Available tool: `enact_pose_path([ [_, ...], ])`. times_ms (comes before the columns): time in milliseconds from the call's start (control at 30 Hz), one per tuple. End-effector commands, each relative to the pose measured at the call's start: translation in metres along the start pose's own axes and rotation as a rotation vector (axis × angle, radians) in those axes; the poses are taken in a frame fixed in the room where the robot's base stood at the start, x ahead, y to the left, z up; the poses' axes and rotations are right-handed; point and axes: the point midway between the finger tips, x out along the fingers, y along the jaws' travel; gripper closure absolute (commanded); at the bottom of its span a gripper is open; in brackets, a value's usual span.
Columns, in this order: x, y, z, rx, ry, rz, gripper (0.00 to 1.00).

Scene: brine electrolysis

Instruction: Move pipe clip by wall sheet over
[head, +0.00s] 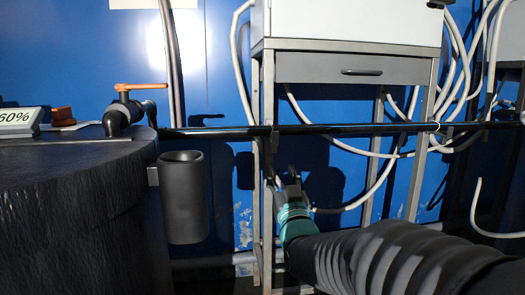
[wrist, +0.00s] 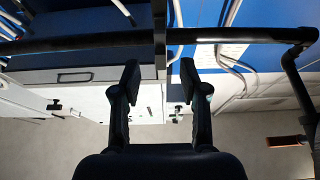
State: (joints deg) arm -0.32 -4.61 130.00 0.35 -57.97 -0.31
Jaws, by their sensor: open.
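A black pipe (head: 345,129) runs level across the front of a metal stand; it crosses the top of the wrist view (wrist: 90,42). A small dark piece (head: 275,139) sits on the pipe by the stand's left leg and may be a pipe clip. A pale band (head: 437,126) wraps the pipe farther right. A white sheet (head: 155,3) is on the blue wall at top left, cut off by the frame. My gripper (head: 287,178) is just below the pipe near that leg. In the wrist view its fingers (wrist: 160,80) are apart with nothing between them.
A dark tank (head: 80,215) with an orange-handled valve (head: 138,87) and a black cup-shaped holder (head: 184,200) stands left. The stand has a drawer (head: 350,70) under a white cabinet (head: 355,22). Pale hoses (head: 385,165) hang behind the pipe.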

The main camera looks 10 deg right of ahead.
Motion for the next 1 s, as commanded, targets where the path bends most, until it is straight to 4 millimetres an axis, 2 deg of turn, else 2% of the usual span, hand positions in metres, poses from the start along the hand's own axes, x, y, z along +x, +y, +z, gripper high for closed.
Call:
enact_pose_path([
  [300,0.060,0.000,0.000,0.000,0.000,0.000,0.56],
  [500,0.090,0.000,0.001,0.000,-0.001,0.000,0.56],
  [700,0.104,0.000,0.001,0.000,-0.002,0.000,0.56],
  [1000,0.106,0.000,0.000,0.000,-0.002,0.000,0.56],
])
